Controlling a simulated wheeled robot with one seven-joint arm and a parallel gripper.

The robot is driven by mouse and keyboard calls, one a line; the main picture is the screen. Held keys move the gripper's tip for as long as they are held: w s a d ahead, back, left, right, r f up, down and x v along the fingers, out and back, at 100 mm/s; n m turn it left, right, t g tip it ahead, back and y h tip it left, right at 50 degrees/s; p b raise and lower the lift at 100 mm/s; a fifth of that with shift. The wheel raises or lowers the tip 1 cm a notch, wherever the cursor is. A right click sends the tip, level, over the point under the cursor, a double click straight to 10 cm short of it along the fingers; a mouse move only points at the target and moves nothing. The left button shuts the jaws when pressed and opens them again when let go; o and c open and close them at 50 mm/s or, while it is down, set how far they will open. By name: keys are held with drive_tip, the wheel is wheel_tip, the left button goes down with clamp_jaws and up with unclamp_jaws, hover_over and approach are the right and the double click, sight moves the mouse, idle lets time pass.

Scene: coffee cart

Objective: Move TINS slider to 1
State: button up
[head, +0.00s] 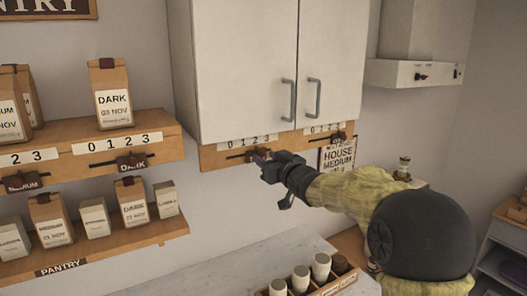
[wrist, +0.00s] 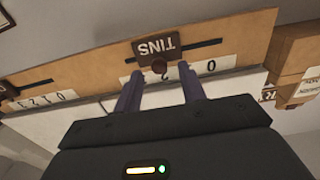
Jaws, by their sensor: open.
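The TINS slider (wrist: 157,47) is a dark plate with a round knob (wrist: 159,67), upside down in the wrist view. It sits on a slot in the wooden rail (wrist: 245,40) under the wall cabinet. Its knob is beside the 2 on the white number strip (wrist: 222,62); the 0 is clear to the right, and a finger appears to hide the 1. My gripper (wrist: 163,76) is open, its two fingers pointing at the rail on either side of the knob. Contact cannot be told. In the head view my gripper (head: 262,158) partly covers the slider.
A second slider rail (head: 324,128) is to the right, above a HOUSE MEDIUM sign (head: 340,154). The white cabinet (head: 270,70) is directly above. Pantry shelves (head: 90,150) with bags are at left. A crate of jars (head: 308,283) stands on the counter below.

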drive_tip(key=x, duration=0.2)
drive_tip(key=shift+w+a+p, duration=0.15)
drive_tip(key=shift+w+p, duration=0.15)
drive_tip(key=shift+s, duration=0.35)
drive_tip(key=shift+w, duration=0.1)
clamp_jaws()
drive_tip(key=shift+b, duration=0.3)
